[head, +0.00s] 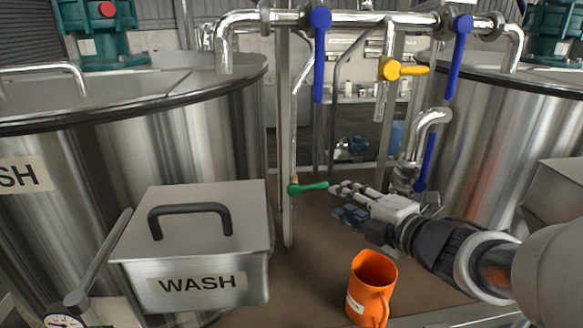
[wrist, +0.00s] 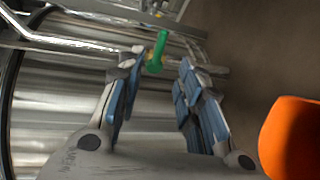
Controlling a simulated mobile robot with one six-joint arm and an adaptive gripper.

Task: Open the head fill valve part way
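A green valve handle (head: 309,187) lies roughly level on a small valve on the thin upright pipe (head: 288,150) between the tanks. My gripper (head: 344,202) is open and empty, just right of the handle's free end. In the wrist view the green handle (wrist: 157,52) shows between and just beyond the tips of my gripper (wrist: 160,66), with no clear contact. Blue-handled valves (head: 320,55) (head: 459,57) hang from the top pipe with handles down. A yellow-handled valve (head: 400,70) points right. No label shows which is the head fill valve.
An orange jug (head: 371,288) stands below my arm; it also shows in the wrist view (wrist: 290,140). A steel box marked WASH (head: 195,245) stands left of the pipe. Steel tanks (head: 215,130) (head: 500,140) flank both sides. Another blue handle (head: 426,162) is behind my gripper.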

